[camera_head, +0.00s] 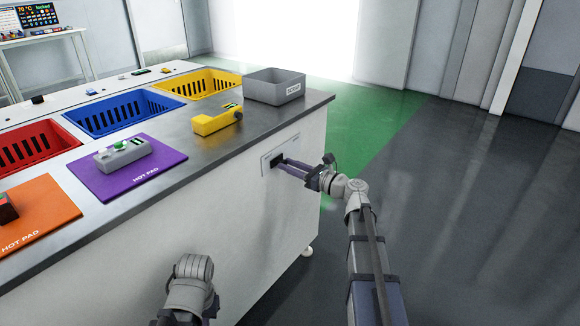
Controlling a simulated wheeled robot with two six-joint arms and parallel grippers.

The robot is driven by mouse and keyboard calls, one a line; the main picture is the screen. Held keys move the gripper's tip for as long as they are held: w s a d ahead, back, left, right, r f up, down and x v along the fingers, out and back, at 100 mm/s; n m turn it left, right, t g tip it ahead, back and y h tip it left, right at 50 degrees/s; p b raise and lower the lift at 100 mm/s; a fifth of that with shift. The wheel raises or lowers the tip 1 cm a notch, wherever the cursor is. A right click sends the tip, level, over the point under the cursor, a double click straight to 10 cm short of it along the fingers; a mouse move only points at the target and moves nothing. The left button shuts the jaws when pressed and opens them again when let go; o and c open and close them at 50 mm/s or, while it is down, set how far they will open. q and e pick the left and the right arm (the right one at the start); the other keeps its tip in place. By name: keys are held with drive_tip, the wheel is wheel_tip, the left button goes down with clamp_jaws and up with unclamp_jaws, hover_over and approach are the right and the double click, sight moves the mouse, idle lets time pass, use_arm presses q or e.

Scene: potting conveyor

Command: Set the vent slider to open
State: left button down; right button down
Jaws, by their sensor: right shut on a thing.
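The vent slider panel (267,163) is a pale plate on the side face of the counter, below its top edge near the right corner. A dark slider knob (277,159) shows on it. My right gripper (283,163) reaches in from the right and is shut on the slider knob. The fingers partly cover the knob and the plate, and I cannot read the slider's markings. Part of my left arm shows at the bottom, but its gripper fingers are not in view.
The counter (232,150) holds red (38,146), blue (122,111) and yellow (198,84) baskets, a grey tray (274,87), a yellow device (217,121), and a purple hot pad (127,167) with a grey device (123,154). An orange hot pad (38,213) lies at left. Open floor is at right.

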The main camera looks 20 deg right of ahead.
drive_tip(key=w+d, duration=0.1)
drive_tip(key=d, duration=0.1)
drive_tip(key=w+d, duration=0.3)
drive_tip(key=d, duration=0.1)
drive_tip(key=shift+w+d, duration=0.15)
drive_tip(key=shift+w, duration=0.05)
drive_tip(key=c, duration=0.6)
unclamp_jaws()
drive_tip(key=shift+s, duration=0.1)
drive_tip(key=v, duration=0.7)
drive_tip(key=shift+s+d, duration=0.25)
drive_tip(key=shift+s, duration=0.1)
